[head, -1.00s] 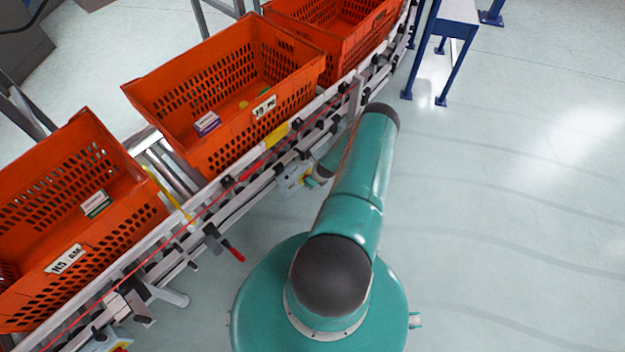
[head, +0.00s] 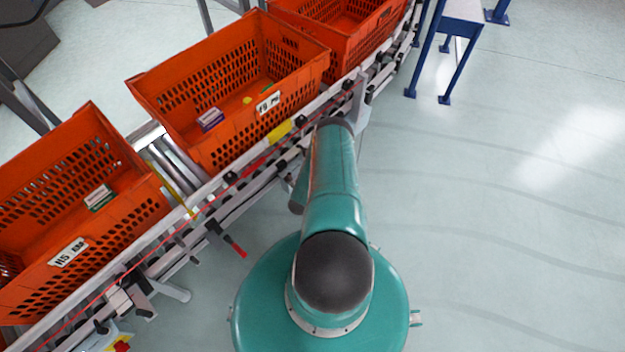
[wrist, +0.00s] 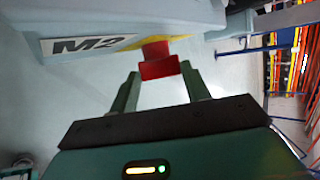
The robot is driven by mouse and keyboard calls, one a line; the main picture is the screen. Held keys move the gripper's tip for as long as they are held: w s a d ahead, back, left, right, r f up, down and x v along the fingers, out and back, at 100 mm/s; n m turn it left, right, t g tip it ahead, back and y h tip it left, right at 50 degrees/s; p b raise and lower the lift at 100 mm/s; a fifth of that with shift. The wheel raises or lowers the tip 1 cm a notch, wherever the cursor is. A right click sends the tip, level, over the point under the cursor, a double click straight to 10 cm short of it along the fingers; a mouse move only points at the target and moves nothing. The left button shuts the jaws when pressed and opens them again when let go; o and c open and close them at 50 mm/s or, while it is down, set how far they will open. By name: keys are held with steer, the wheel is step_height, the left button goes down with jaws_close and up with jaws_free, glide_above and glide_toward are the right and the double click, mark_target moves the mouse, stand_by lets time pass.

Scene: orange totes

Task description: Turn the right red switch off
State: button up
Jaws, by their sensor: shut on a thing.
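In the wrist view a red switch handle (wrist: 157,50) sticks out from a yellow plate (wrist: 128,42) on a pale grey box (wrist: 120,20) marked "M2". My gripper (wrist: 160,71) has one finger on each side of the handle's end and is shut on it. The exact contact of the fingers is hard to see. Another red switch (head: 121,346) on a yellow plate shows at the bottom left edge.
A conveyor with a pale rail (head: 205,190) runs diagonally and carries orange totes (head: 225,150). A red-tipped lever (head: 239,251) sticks out from its side. A blue-legged table (head: 447,60) stands at the upper right. The floor on the right is clear.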

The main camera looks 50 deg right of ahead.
steer(key=shift+w+a+f+n+h, duration=0.1)
steer(key=shift+f+n+h, duration=0.15)
steer(key=shift+h, duration=0.5)
steer(key=shift+s+a+f+n+h, duration=0.1)
steer(key=shift+n+h, duration=0.1)
steer(key=shift+h, duration=0.5)
steer(key=shift+w+a+f+n+h, duration=0.1)
steer(key=shift+f+n+h, duration=0.15)
steer(key=shift+h, duration=0.5)
steer(key=shift+d, duration=0.1)
steer(key=o, duration=1)
steer(key=v, duration=1.4)
steer(key=shift+d+f, duration=0.1)
steer(key=shift+f, duration=0.05)
